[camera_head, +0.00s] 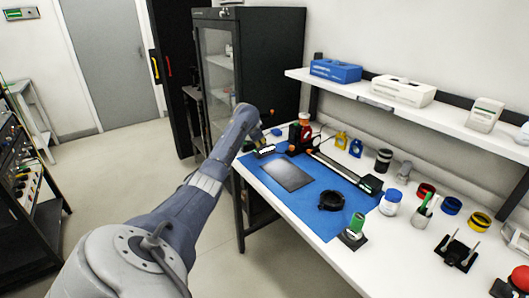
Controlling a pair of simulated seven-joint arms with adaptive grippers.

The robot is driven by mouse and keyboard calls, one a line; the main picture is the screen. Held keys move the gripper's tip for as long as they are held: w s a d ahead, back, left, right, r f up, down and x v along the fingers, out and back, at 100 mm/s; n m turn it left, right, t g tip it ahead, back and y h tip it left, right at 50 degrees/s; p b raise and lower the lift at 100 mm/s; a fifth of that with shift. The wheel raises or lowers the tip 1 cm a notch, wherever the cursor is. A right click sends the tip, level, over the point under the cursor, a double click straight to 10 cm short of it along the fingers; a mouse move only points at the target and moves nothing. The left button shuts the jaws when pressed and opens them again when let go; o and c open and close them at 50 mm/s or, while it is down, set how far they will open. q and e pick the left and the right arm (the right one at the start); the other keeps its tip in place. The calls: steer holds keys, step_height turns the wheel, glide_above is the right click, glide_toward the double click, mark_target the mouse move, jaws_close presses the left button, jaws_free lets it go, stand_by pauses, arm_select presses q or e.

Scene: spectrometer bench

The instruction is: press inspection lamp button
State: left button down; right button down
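My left arm reaches in from the bottom left to the far left corner of the bench. My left gripper (264,128) is small and mostly hidden by the wrist, near a small device with a pale face (265,151); I cannot tell whether it touches anything or how far its fingers are apart. A red and black device (300,131) stands just right of it. A red domed button (520,276) sits at the right edge, cut off by the frame. No lamp button can be clearly made out near the gripper. My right gripper is out of view.
Jars stand right. A shelf (450,120) with boxes (403,91) overhangs the back.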

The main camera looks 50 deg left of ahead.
arm_select(q)
steer(key=shift+s+d+f, duration=0.1)
steer(key=shift+s+f, duration=0.1)
steer(key=shift+f, duration=1)
stand_by(0.8)
steer(key=shift+r, duration=0.2)
steer(key=shift+s+a+r, duration=0.1)
steer(key=shift+a+r, duration=0.25)
steer(key=shift+r, duration=0.4)
steer(key=shift+w+r, duration=0.2)
steer(key=shift+r, duration=0.3)
steer(key=shift+d+r, duration=0.1)
steer(key=shift+r, duration=2.55)
